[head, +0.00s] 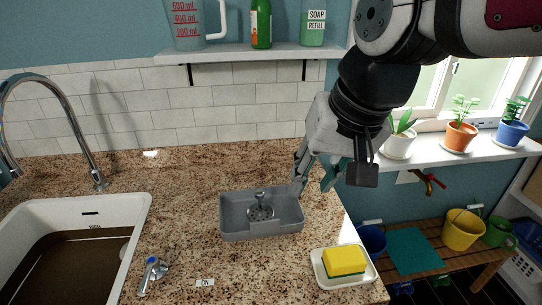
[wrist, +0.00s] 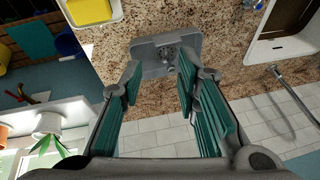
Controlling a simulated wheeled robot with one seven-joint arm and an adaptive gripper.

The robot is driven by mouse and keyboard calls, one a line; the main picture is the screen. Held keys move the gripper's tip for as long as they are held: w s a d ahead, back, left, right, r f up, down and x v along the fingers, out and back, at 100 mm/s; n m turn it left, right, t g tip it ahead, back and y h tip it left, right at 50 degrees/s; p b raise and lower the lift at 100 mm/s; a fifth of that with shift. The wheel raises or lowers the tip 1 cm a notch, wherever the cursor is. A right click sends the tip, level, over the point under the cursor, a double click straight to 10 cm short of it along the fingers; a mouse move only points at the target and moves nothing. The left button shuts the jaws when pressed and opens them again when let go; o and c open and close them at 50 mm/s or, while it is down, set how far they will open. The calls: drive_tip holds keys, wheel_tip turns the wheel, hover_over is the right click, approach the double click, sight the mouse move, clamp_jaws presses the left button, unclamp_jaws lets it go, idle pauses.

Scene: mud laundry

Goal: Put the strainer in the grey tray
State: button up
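The grey tray (head: 262,226) sits on the granite counter between the sink and the sponge dish. The strainer (head: 260,208), a small grey metal piece with a knob on top, stands inside the tray, knob up. In the wrist view the strainer (wrist: 168,55) shows inside the tray (wrist: 150,71), beyond my fingertips. My gripper (head: 318,183) is at the right rear of the tray, apart from the strainer. In the wrist view my gripper (wrist: 158,78) has its teal-padded fingers spread with nothing between them.
A white dish (head: 321,272) with a yellow sponge (head: 345,261) is at the front right counter edge. The sink (head: 130,214) with dark water is at left, a small tap handle (head: 152,272) beside it. A shelf (head: 250,53) hangs above.

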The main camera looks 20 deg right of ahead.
drive_tip(key=s+n, duration=0.2)
drive_tip(key=s, duration=0.1)
drive_tip(key=s+n+t, duration=0.1)
drive_tip(key=s, duration=0.1)
drive_tip(key=shift+s+d+f+h, duration=0.1)
drive_tip(key=shift+d+f+h, duration=0.1)
drive_tip(key=shift+f+h, duration=0.2)
idle(1.5)
